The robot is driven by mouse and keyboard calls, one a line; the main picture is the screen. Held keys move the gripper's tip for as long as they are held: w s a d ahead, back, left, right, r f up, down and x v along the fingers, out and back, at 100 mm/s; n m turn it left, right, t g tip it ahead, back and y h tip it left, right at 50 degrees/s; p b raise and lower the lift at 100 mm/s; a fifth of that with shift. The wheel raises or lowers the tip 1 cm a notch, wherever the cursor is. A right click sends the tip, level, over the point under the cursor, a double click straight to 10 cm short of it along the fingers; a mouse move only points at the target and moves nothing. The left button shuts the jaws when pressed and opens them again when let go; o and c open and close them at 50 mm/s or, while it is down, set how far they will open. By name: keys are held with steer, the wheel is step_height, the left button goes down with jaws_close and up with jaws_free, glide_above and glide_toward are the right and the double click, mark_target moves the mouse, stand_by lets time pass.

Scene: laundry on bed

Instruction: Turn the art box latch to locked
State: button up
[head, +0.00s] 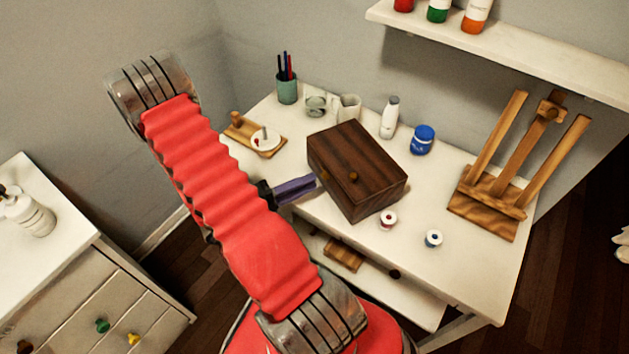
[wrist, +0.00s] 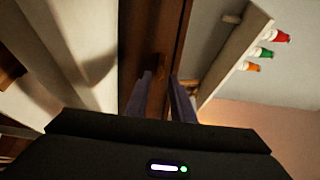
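The art box (head: 360,150) is a dark brown wooden box, closed, standing on the white desk (head: 458,285). A small lighter wooden piece on its front side, which looks like the latch (head: 325,175), shows just past my fingertips. My gripper (head: 314,180) has purple fingers and points at the front of the box. In the wrist view my gripper (wrist: 163,77) has its fingers apart, with a gap between the tips. Whether the fingers touch the latch, and its exact angle, I cannot tell.
A round wooden knob (head: 353,176) sits on the box near its front edge. A wooden easel (head: 495,200) stands further right.

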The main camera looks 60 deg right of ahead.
mark_target(327, 176)
steer(key=shift+x, duration=1.6)
steer(key=shift+c, duration=0.5)
jaws_close()
steer(key=shift+a, duration=0.2)
steer(key=shift+d, duration=0.15)
